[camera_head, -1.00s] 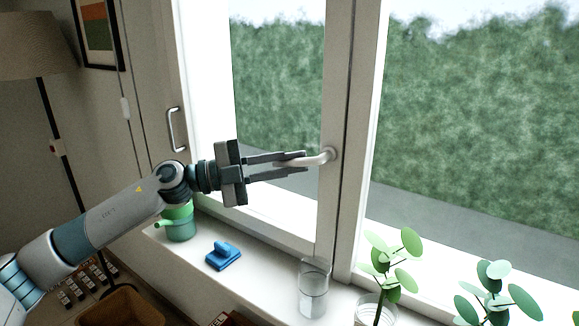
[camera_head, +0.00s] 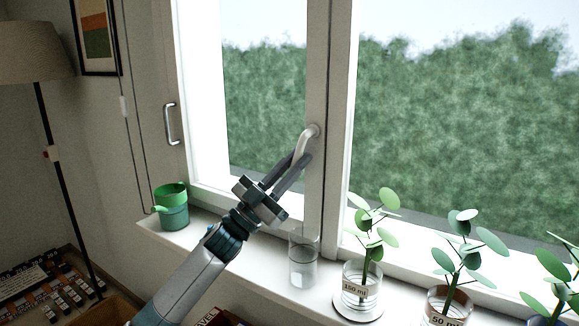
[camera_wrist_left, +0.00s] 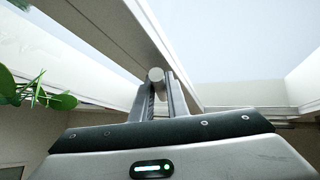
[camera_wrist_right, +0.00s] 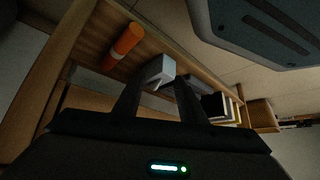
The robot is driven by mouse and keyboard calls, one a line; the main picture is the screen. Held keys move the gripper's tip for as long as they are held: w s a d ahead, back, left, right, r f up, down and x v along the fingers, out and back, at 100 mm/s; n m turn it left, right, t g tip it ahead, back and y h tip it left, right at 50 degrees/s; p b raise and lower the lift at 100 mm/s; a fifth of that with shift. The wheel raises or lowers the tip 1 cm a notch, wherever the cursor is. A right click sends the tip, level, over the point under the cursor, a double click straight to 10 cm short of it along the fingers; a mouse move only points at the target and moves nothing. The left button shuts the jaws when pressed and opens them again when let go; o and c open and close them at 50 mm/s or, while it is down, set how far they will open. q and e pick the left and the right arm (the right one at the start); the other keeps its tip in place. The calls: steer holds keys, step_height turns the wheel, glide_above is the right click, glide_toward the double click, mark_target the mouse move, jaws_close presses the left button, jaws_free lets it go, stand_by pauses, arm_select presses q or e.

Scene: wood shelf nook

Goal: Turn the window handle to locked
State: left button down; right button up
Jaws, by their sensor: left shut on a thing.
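The window handle (camera_head: 301,143) is a pale grip on the window's middle frame. In the left wrist view, the handle's round end (camera_wrist_left: 155,74) shows between the fingertips. My right gripper (camera_wrist_right: 157,85) shows only in its own wrist view, in a dim area. A pale grey block (camera_wrist_right: 156,70) appears between its fingertips; I cannot tell whether it is held or behind them.
On the sill (camera_head: 210,231) stand a green watering can (camera_head: 172,210), a clear glass (camera_head: 303,262) close to my left gripper, and several plants in glass jars (camera_head: 358,290) at the right. A lamp (camera_head: 35,50) stands at the left. An orange cylinder (camera_wrist_right: 123,45) shows in the right wrist view.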

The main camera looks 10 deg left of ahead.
arm_select(q)
steer(key=shift+s+d+f+n+t+y, duration=0.1)
steer(key=shift+d+n+t+y, duration=0.1)
steer(key=shift+n+t+y, duration=0.35)
steer(key=shift+s+d+n+t+y, duration=0.1)
steer(key=shift+d+n+t+y, duration=0.15)
steer(key=shift+n+t, duration=0.55)
steer(key=shift+s+d+f+n+t+y, duration=0.15)
steer(key=shift+n+t+y, duration=0.25)
steer(key=shift+n, duration=0.55)
arm_select(e)
steer(key=shift+s+d+f, duration=0.15)
steer(key=shift+d+f, duration=0.1)
steer(key=shift+f, duration=0.05)
arm_select(q)
steer(key=shift+r, duration=0.1)
steer(key=c, duration=1.7)
jaws_free()
steer(key=shift+w, duration=0.1)
steer(key=shift+c, duration=0.2)
